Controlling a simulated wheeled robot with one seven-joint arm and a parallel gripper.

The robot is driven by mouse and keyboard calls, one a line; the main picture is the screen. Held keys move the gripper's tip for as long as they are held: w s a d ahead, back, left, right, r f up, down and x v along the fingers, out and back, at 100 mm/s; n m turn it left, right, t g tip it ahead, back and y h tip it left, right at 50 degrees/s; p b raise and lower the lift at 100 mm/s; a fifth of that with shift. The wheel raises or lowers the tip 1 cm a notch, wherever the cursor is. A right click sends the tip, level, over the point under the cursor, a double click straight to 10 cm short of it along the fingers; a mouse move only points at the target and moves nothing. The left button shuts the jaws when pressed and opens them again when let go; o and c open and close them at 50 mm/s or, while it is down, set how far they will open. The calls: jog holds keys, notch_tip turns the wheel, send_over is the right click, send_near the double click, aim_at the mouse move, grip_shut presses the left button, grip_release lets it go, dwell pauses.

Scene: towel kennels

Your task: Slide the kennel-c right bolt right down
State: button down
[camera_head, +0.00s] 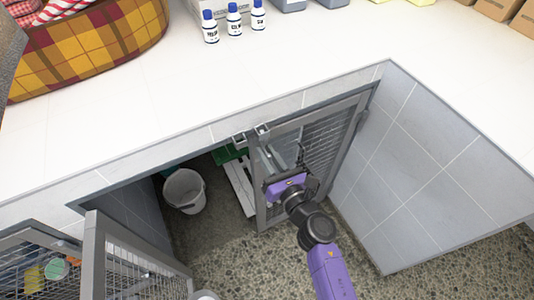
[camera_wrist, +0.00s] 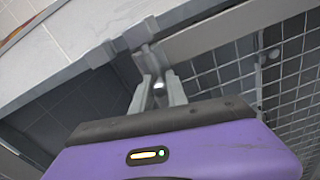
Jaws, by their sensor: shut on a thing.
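My gripper (camera_head: 275,162) is at the upper left part of a grey-framed mesh door (camera_head: 258,190), just under the counter edge. In the wrist view my gripper (camera_wrist: 160,92) has its two grey fingers closed around a small shiny bolt part (camera_wrist: 158,86). The fingers hide most of the bolt. Grey latch brackets (camera_wrist: 134,37) sit just above the fingertips, at the door's top corner and the counter frame. They also show in the head view (camera_head: 262,130). The door stands at an angle to the opening. No kennel label is readable.
A second mesh door (camera_head: 95,235) stands swung out at the lower left. A white bucket (camera_head: 184,191) is on the pebbled floor inside the open bay. Several items, including white bottles with blue caps (camera_head: 234,20) and a plaid basket (camera_head: 90,45), stand on the white counter (camera_head: 170,100).

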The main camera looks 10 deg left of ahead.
notch_tip(320, 180, down, 4)
jog(key=b, duration=0.3)
jog(key=shift+r+b, duration=0.2)
jog(key=shift+b, duration=0.15)
jog(key=c, duration=1.5)
grip_release()
jog(key=shift+f, duration=0.1)
jog(key=shift+c, duration=0.2)
jog(key=shift+d, duration=0.1)
jog(key=v, duration=0.7)
jog(key=shift+s+d, duration=0.2)
jog(key=shift+s, duration=0.15)
